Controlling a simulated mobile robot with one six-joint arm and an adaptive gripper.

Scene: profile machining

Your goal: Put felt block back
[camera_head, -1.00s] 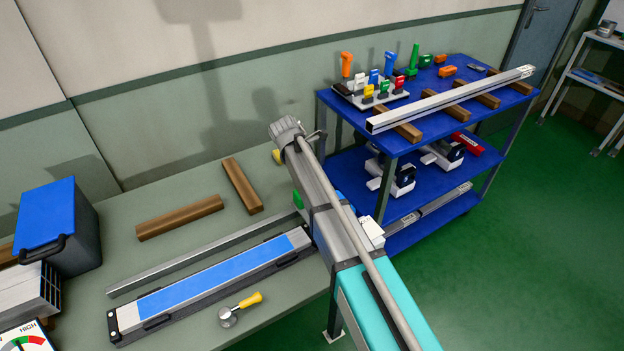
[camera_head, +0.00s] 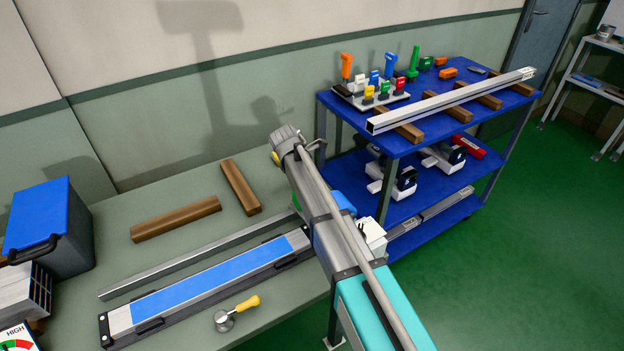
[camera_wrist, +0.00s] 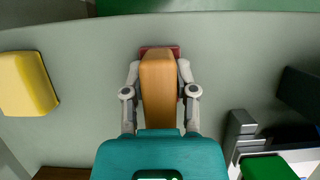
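The felt block (camera_wrist: 158,85), an orange block with a dark red layer (camera_wrist: 160,48) at its far end, is in the middle of the wrist view. My gripper (camera_wrist: 161,70) has one grey finger on each side of it, and both appear to press against its sides. I cannot tell whether the block touches the bench. In the head view my arm hides the gripper and the block.
A yellow block (camera_wrist: 26,83) lies left of my gripper. A green block (camera_wrist: 268,168) and dark fixture parts are at lower right. The bench (camera_head: 85,270) holds wooden bars (camera_head: 175,218), a blue-topped profile (camera_head: 210,281) and a yellow-handled tool (camera_head: 225,320). A blue cart (camera_head: 400,150) stands right.

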